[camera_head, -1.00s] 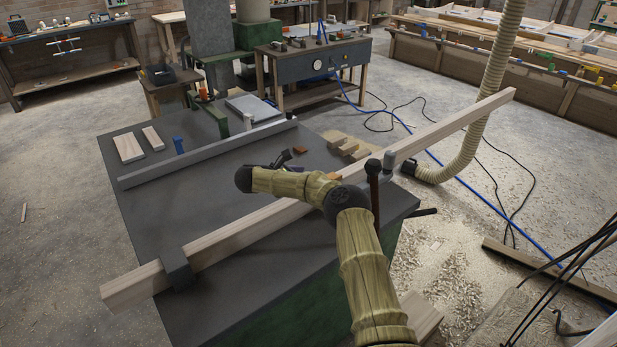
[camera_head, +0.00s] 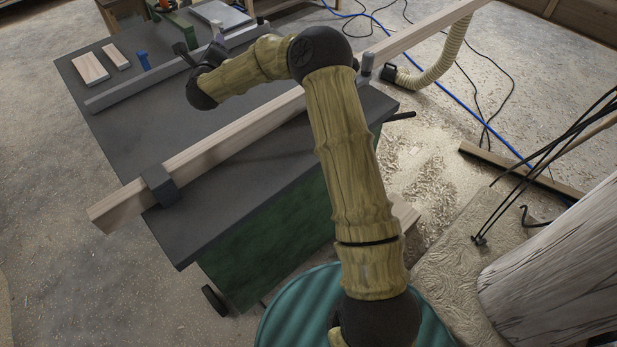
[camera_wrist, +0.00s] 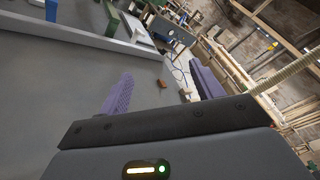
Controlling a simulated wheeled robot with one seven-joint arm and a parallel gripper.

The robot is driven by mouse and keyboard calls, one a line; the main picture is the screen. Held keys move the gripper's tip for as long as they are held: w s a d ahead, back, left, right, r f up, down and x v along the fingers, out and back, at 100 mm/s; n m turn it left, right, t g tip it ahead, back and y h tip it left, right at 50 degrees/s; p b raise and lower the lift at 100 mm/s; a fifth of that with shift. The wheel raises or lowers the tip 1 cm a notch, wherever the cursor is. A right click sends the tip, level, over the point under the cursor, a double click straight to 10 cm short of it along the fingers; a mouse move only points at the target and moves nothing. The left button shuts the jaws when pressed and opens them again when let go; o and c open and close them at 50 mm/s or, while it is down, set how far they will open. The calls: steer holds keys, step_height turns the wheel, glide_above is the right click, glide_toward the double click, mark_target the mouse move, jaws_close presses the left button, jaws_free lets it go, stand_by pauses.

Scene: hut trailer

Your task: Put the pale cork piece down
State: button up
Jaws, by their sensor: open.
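My gripper (camera_head: 199,46) is above the dark machine table (camera_head: 115,130), near the grey fence. In the wrist view its two purple fingers (camera_wrist: 163,90) stand wide apart, with nothing clearly held between them. I cannot tell whether either is the pale cork piece. No pale cork piece can be made out for sure in the head view, where my arm hides part of the table.
A long timber beam (camera_head: 215,143) crosses the table, with a dark clamp (camera_head: 160,186) on it. The grey fence (camera_head: 110,98) runs behind it. Two flat wooden pieces, one wider (camera_head: 90,68), one narrower (camera_head: 116,56), and a blue upright part (camera_head: 143,61) are behind the fence.

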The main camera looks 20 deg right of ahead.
steer(key=s+a+f+n+g+y, duration=0.1)
steer(key=s+n+g+y, duration=0.2)
steer(key=s+n, duration=0.5)
steer(key=s+a+f+n+g+y, duration=0.2)
steer(key=s+n+y, duration=0.3)
steer(key=n, duration=0.5)
steer(key=s+d+f+n+g+h, duration=0.1)
steer(key=s+d+n+g, duration=0.2)
steer(key=s, duration=0.7)
steer(key=s+d+f+n+g+h, duration=0.2)
steer(key=s+d, duration=0.4)
steer(key=s, duration=0.4)
steer(key=s+d+f+n+g+h, duration=0.1)
steer(key=s+d+n+g, duration=0.3)
steer(key=s, duration=0.7)
steer(key=shift+d+f+n, duration=0.55)
steer(key=shift+d+n, duration=0.2)
steer(key=shift+n, duration=0.15)
